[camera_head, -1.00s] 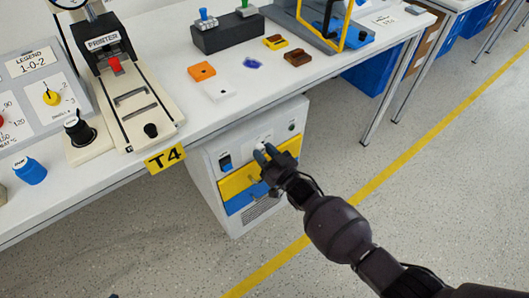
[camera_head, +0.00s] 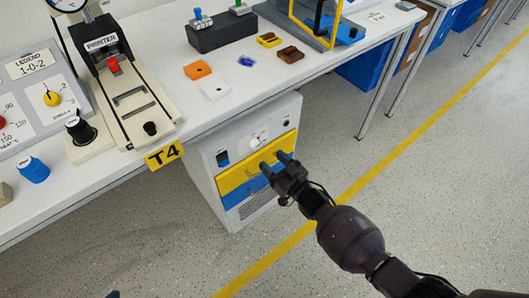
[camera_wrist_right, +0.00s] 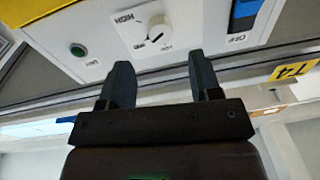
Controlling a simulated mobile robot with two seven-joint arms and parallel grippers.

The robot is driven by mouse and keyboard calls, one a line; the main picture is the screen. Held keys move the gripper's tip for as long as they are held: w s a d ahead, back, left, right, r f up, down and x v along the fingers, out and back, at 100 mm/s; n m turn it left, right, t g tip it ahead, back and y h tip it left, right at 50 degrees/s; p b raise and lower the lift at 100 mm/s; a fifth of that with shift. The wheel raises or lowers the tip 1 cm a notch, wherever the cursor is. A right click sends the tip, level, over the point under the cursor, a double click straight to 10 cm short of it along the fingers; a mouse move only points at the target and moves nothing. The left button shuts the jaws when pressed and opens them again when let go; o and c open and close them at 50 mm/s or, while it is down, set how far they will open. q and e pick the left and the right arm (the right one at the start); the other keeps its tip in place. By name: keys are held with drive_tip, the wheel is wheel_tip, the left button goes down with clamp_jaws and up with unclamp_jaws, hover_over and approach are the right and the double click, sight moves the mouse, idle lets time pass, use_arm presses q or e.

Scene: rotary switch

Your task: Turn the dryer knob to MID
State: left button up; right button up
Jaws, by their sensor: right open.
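The dryer (camera_head: 210,185) is the white cabinet under the bench edge, with a yellow and a blue band on its front. Its round white knob (camera_head: 257,143) sits on the upper panel in full view. In the right wrist view the knob (camera_wrist_right: 153,33) appears upside down with HIGH, MID and LOW printed around it. A small dark mark shows on its rim near MID, but I cannot tell the exact setting. My right gripper (camera_head: 273,162) is open and empty, in front of the yellow band and apart from the knob. Its fingers also show in the right wrist view (camera_wrist_right: 160,62).
A dark rocker switch (camera_head: 223,158) and a small round button (camera_head: 286,124) flank the knob. The button looks green in the right wrist view (camera_wrist_right: 78,50). The bench edge with a yellow T4 label (camera_head: 164,156) overhangs the cabinet. Floor to the right is clear.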

drive_tip(key=shift+p+v, duration=0.35)
drive_tip(key=shift+v, duration=2)
